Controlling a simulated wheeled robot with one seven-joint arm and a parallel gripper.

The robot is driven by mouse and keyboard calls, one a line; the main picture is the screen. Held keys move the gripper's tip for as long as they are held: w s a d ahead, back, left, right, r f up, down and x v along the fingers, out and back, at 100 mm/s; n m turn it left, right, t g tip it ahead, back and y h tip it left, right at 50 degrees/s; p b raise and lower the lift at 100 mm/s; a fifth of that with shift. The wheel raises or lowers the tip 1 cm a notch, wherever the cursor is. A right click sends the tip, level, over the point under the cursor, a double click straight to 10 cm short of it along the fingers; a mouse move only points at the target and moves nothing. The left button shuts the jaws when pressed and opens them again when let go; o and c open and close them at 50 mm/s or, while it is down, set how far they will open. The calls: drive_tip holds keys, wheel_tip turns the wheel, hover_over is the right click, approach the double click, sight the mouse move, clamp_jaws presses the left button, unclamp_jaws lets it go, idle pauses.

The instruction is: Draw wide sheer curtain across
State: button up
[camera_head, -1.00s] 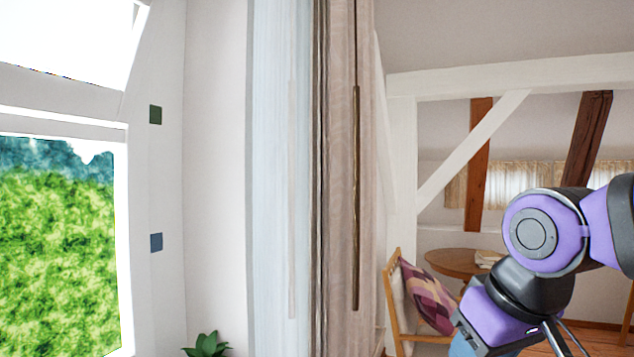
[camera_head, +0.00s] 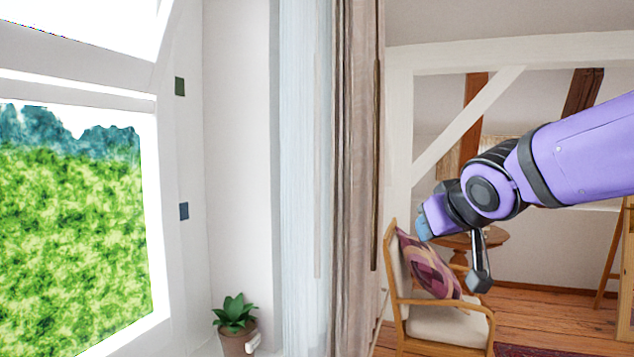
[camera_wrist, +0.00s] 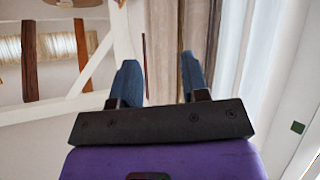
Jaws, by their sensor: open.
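The sheer curtain (camera_head: 305,180) is pale bluish white and hangs gathered in a narrow vertical bundle beside the window. A heavier beige-brown curtain (camera_head: 354,180) hangs right of it, with a thin dark vertical rod (camera_head: 376,160) along its edge. A thin pale vertical strip (camera_head: 318,170) shows on the sheer curtain. My gripper (camera_head: 424,226) is right of both curtains in the head view, touching neither. In the wrist view its two blue fingers (camera_wrist: 160,80) are apart with nothing between them. Curtain folds (camera_wrist: 228,50) show beyond the right finger.
The window (camera_head: 75,220) is at left. A potted plant (camera_head: 236,325) stands below it, near the sheer curtain. A wooden chair (camera_head: 440,325) with a patterned cushion (camera_head: 430,268) stands below my arm, before a round table (camera_head: 492,238). White timber braces (camera_head: 465,125) stand behind.

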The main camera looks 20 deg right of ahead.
drive_tip(key=w+a+r+n+t+y, duration=0.25)
drive_tip(key=w+r+t+y, duration=0.2)
drive_tip(key=w, duration=0.65)
drive_tip(key=n+g+y, duration=0.3)
drive_tip(key=n+y, duration=0.4)
drive_tip(key=y, duration=0.3)
approach(317, 183)
drive_tip(key=shift+m+t, duration=0.25)
drive_tip(key=x, duration=1)
drive_tip(key=shift+w+f, duration=0.2)
drive_tip(key=shift+w, duration=0.2)
clamp_jaws()
